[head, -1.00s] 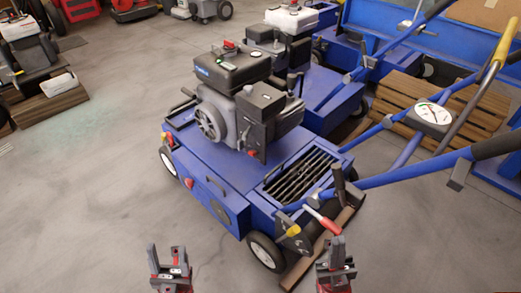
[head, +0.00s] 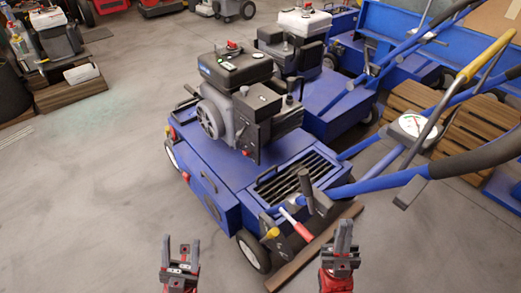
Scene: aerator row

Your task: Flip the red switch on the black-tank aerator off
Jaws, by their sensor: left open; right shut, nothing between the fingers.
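The black-tank aerator has a blue deck (head: 205,155) and a grey engine with a black fuel tank (head: 236,68) on top, capped in red. A small red spot, possibly the red switch (head: 246,153), shows low on the engine's near side; its position cannot be read. My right gripper (head: 343,238) is shut and empty at the bottom, right of the red-handled lever (head: 296,224). Both are apart from the engine.
Blue handlebars (head: 375,186) with a round gauge (head: 411,125) reach out to the right. A white-tank aerator (head: 305,21) stands close behind. Wooden pallets (head: 470,135) lie at the right.

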